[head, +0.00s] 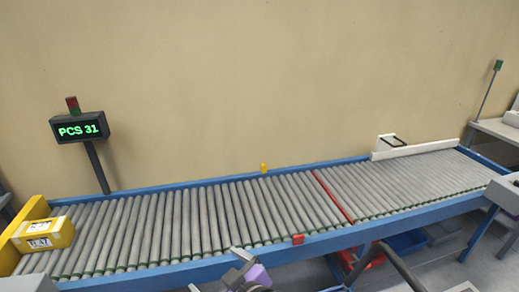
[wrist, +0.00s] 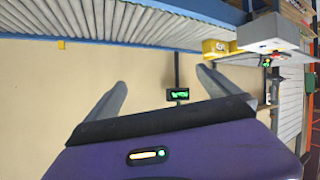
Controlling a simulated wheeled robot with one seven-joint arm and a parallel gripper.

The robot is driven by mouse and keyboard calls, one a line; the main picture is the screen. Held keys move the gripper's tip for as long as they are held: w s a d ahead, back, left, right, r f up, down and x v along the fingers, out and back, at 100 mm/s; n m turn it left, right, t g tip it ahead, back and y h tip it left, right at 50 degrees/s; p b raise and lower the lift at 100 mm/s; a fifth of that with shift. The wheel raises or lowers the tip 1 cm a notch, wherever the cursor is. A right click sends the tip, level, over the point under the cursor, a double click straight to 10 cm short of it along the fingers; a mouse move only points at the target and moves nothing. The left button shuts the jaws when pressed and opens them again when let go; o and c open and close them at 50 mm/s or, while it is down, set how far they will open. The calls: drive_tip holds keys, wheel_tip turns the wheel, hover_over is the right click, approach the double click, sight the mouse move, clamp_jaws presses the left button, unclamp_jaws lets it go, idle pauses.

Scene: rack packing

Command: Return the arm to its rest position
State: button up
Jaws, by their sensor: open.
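My gripper (wrist: 162,88) shows in the wrist view with its two grey fingers spread wide apart and nothing between them. Its purple body fills the lower part of that view. In the head view my gripper (head: 243,262) shows only in part at the bottom edge, low in front of the conveyor's near rail. The wrist view is upside down, with the conveyor along its top and the wall behind the fingers.
The roller conveyor (head: 200,224) runs across the head view, with a red bar (head: 333,197) across it. A yellow box (head: 45,238) sits at its left end. A display (head: 80,128) reads "PCS 31". A blue bin (head: 408,242) is below the conveyor. Most rollers are bare.

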drive_tip(key=s+d+m+t+h+b, duration=0.15)
drive_tip(key=s+d+m+t, duration=0.25)
drive_tip(key=s+d, duration=0.45)
drive_tip(key=s+d+m+t+h, duration=0.35)
drive_tip(key=s+d, duration=0.25)
drive_tip(key=d, duration=0.5)
drive_tip(key=s+d+m+h, duration=0.1)
drive_tip(key=s+d, duration=0.2)
drive_tip(key=s, duration=0.4)
drive_tip(key=s+d+f+m+g+h, duration=0.1)
drive_tip(key=s+d, duration=0.2)
drive_tip(key=s, duration=0.5)
drive_tip(key=s+d+m+g+h+b, duration=0.1)
drive_tip(key=s+d, duration=0.2)
drive_tip(key=s, duration=0.4)
drive_tip(key=shift+s+d+f, duration=0.25)
drive_tip(key=shift+d+f, duration=0.1)
drive_tip(key=shift+d, duration=0.05)
drive_tip(key=shift+g, duration=0.25)
